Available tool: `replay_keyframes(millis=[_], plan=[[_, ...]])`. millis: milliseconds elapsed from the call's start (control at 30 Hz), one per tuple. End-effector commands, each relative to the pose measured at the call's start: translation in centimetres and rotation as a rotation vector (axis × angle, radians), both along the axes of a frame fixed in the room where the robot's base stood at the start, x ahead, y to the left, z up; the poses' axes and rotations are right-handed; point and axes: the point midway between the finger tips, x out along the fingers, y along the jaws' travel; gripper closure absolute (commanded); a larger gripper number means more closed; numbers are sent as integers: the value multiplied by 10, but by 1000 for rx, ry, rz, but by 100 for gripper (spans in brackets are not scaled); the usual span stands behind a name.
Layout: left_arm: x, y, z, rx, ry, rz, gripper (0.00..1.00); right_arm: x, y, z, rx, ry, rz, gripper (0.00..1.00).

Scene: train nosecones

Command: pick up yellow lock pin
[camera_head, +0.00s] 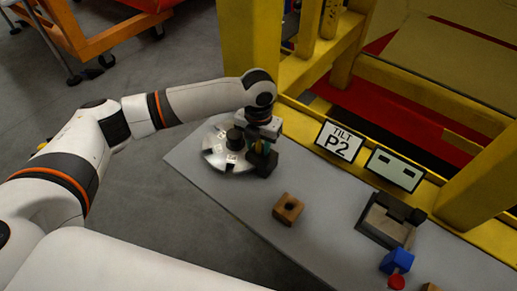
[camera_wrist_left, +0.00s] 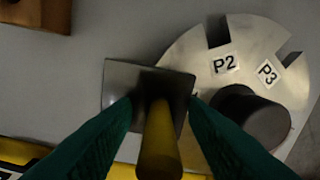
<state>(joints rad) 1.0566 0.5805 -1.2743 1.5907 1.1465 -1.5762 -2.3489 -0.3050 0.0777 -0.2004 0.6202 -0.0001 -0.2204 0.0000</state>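The yellow lock pin (camera_wrist_left: 160,140) shows in the left wrist view, standing up towards the camera from a small grey metal block (camera_wrist_left: 117,85). My left gripper (camera_wrist_left: 158,108) has its two dark green fingers on either side of the pin, with a narrow gap to it on each side. The gripper looks open. In the head view my left gripper (camera_head: 262,157) is low over the grey table at the right edge of the metal disc (camera_head: 215,158), and the pin is hidden there. My right gripper is not in view.
The disc has slots, P2 and P3 labels and a dark knob (camera_wrist_left: 262,118). A wooden block with a hole (camera_head: 288,208), a grey metal fixture (camera_head: 384,226) and a blue block (camera_head: 396,261) with a red knob stand to the right.

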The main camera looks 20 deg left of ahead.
Motion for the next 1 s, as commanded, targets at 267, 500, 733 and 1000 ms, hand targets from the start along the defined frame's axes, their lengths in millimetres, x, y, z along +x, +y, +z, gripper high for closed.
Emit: replay_keyframes(millis=[267,500,733,1000], plan=[[0,0,1,0,-1,0,100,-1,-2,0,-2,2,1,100],[0,0,1,-1,-2,0,100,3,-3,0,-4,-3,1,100],[2,0,22,-3,-7,-1,100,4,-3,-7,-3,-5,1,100],[2,0,76,-2,-6,0,100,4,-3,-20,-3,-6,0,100]])
